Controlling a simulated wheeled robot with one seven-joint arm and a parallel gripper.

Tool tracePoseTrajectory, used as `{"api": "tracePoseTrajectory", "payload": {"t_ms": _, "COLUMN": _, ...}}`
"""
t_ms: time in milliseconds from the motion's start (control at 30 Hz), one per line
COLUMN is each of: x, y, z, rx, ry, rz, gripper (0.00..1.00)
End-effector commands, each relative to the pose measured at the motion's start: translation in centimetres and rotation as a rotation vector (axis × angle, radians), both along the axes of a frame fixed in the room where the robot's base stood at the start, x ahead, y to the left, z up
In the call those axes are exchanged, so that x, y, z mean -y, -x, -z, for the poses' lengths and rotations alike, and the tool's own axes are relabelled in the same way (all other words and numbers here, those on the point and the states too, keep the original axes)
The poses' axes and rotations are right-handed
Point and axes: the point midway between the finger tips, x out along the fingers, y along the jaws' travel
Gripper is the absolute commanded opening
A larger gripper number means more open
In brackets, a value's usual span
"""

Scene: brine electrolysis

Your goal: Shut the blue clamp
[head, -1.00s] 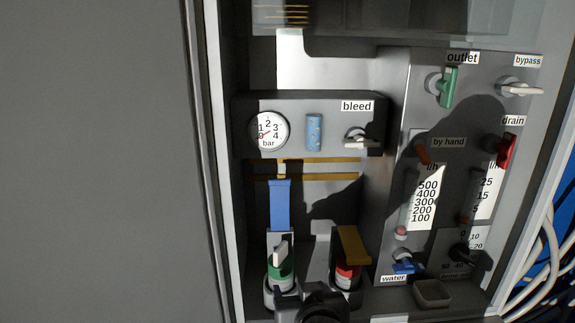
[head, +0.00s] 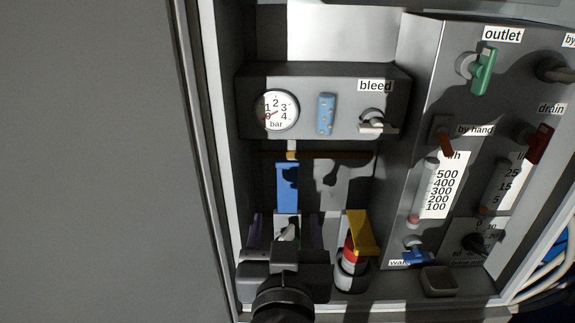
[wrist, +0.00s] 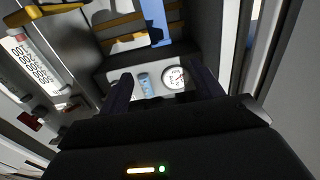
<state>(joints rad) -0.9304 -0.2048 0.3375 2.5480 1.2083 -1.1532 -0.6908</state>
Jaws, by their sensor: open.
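The blue clamp (head: 288,187) is a flat blue bar standing upright at the left of the cabinet, above a pale-handled fitting (head: 288,234). My gripper (head: 287,228) is open in front of that fitting, its two dark fingers on either side and below the blue bar. The clamp's lower end and most of the fitting are hidden by my gripper. In the wrist view the blue clamp (wrist: 156,18) runs in from the top edge, beyond the open fingers of my gripper (wrist: 162,75). I see no contact with the clamp.
The box with the pressure gauge (head: 276,111) and bleed valve (head: 372,118) overhangs above. A small tray (head: 439,281) and blue water valve (head: 417,257) are further right. The cabinet's left wall is near.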

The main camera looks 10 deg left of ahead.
Motion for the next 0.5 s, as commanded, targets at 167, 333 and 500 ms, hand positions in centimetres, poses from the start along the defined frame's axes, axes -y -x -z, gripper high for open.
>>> {"api": "tracePoseTrajectory", "payload": {"t_ms": 167, "x": -0.5, "y": -2.0, "z": -0.3, "rx": -0.003, "ry": 0.005, "rz": 0.001, "gripper": 0.65}}
{"api": "tracePoseTrajectory", "payload": {"t_ms": 333, "x": -1.1, "y": -4.5, "z": -0.2, "rx": -0.003, "ry": 0.004, "rz": 0.0, "gripper": 0.65}}
{"api": "tracePoseTrajectory", "payload": {"t_ms": 500, "x": -1.8, "y": -7.4, "z": -0.2, "rx": -0.002, "ry": 0.003, "rz": 0.0, "gripper": 0.65}}
